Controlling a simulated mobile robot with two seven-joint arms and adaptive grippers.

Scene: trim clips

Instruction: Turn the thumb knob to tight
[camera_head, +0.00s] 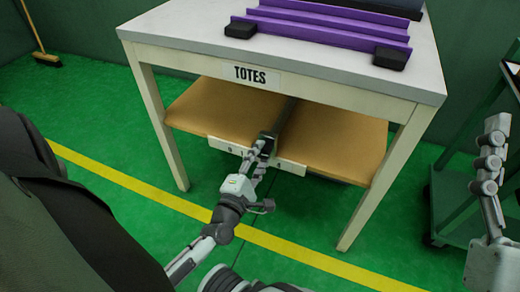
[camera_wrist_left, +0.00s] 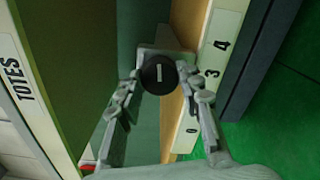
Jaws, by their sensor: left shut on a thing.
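The thumb knob (camera_wrist_left: 158,74) is a round black disc with a short white line on its face, upright in the left wrist view. It sits in front of a grey block on the edge of the shelf under the table. My left gripper (camera_head: 262,148) reaches in below the table and has its fingertips on both sides of the knob, shut on it. In the head view the gripper largely covers the knob. No tight marking can be read. My right gripper (camera_head: 490,150) is raised at the right edge, away from the table; its opening cannot be made out.
The white table (camera_head: 340,78) has a TOTES label (camera_head: 250,75) and purple rails (camera_head: 320,25) on top. A numbered white strip (camera_head: 228,147) runs along the brown shelf (camera_head: 335,140). A dark green cart (camera_head: 470,200) stands at the right. The green floor in front is clear.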

